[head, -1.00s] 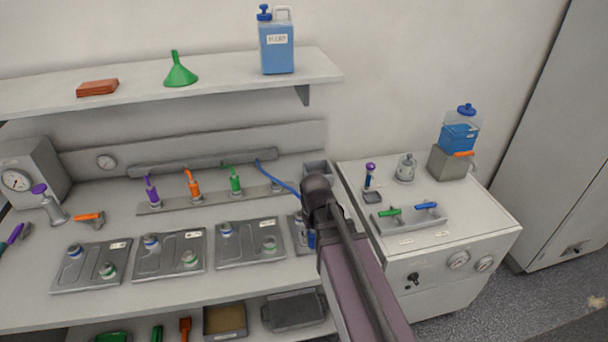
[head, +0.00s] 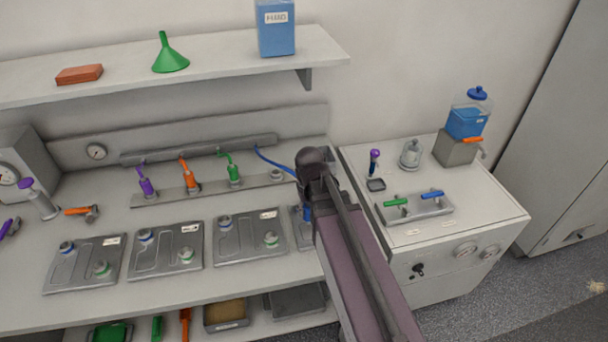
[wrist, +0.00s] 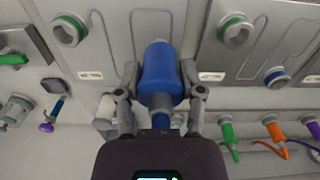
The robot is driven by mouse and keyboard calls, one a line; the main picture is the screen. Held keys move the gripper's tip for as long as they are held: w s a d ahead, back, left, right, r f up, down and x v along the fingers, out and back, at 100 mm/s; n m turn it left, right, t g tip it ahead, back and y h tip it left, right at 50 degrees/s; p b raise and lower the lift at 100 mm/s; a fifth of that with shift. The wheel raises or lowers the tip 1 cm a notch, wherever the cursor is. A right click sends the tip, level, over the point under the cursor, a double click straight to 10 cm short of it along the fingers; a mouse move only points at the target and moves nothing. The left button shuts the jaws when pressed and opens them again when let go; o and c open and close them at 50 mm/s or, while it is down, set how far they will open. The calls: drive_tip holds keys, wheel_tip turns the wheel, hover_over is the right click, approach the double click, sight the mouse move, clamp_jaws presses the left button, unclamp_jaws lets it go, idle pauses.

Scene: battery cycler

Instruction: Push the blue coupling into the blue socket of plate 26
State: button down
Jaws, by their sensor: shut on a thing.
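My gripper (wrist: 160,85) is shut on the blue coupling (wrist: 158,72), with one finger on each side of it. In the head view only a sliver of blue coupling (head: 307,213) shows beside my arm. In the wrist view the coupling is over a grey plate (wrist: 110,30) with a green-ringed socket (wrist: 68,30). That plate's blue socket is not visible; the coupling may cover it. In the head view this plate (head: 300,238) is mostly behind my arm. Plate labels are too small to read, so I cannot tell which is 26.
Another plate (head: 250,247) lies to the left in the head view, with more beyond. Behind stands a rack with purple, orange (head: 190,178) and green (head: 232,172) couplings. A blue hose (head: 275,163) runs to my gripper. A cart (head: 440,235) stands on the right.

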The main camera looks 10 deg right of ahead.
drive_tip(key=shift+w, duration=0.1)
drive_tip(key=w+r+n+p, duration=0.2)
drive_tip(key=w+r+p, duration=0.1)
drive_tip(key=w, duration=0.7)
drive_tip(key=shift+w+d+r, duration=0.15)
drive_tip(key=shift+w+d, duration=0.15)
drive_tip(key=shift+w, duration=0.05)
drive_tip(key=shift+f, duration=0.2)
wheel_tip(320, 180, down, 6)
drive_tip(key=b, duration=0.6)
drive_tip(key=shift+f+b, duration=1.8)
idle(2.0)
drive_tip(key=shift+c, duration=0.7)
unclamp_jaws()
drive_tip(key=shift+o, duration=0.2)
